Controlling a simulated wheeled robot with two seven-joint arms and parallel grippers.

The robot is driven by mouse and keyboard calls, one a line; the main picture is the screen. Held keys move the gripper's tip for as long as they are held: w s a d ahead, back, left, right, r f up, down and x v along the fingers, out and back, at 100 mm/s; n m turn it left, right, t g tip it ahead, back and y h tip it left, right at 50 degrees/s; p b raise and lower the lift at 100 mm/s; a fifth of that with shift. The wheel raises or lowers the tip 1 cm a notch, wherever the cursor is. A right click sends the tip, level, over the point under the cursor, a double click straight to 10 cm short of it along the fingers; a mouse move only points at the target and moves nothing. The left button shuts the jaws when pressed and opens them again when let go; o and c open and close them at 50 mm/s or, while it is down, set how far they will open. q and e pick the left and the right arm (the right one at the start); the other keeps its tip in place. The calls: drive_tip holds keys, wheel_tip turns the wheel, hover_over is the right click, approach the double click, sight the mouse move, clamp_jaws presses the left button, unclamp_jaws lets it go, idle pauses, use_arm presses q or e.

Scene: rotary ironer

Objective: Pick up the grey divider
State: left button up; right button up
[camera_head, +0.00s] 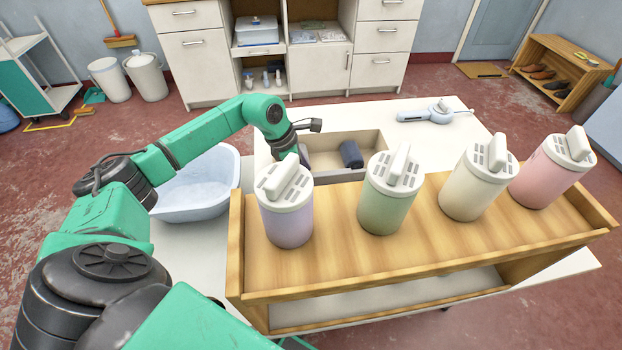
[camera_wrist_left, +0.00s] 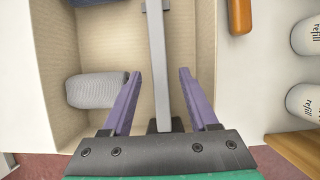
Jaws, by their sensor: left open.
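The grey divider (camera_wrist_left: 158,60) is a long narrow bar inside the beige box in the left wrist view, running from the top edge down towards my gripper's base. My left gripper (camera_wrist_left: 159,80) is open, with one purple finger on each side of the divider and a visible gap on both sides. In the head view my left arm reaches over the box (camera_head: 371,138). There its fingers and the divider are hidden or too unclear to make out, partly behind the lilac canister (camera_head: 288,215). My right gripper is not in view.
A grey roll (camera_wrist_left: 98,90) lies left of the fingers, and a dark blue roll (camera_head: 351,154) lies in the box. Several lidded canisters stand on the wooden shelf (camera_head: 420,245) in front. A pale blue basin (camera_head: 203,185) is at left. An orange-brown object (camera_wrist_left: 240,15) is at the box's right.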

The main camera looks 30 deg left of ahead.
use_arm(q)
drive_tip(key=x, duration=0.3)
clamp_jaws()
drive_tip(key=shift+r, duration=0.15)
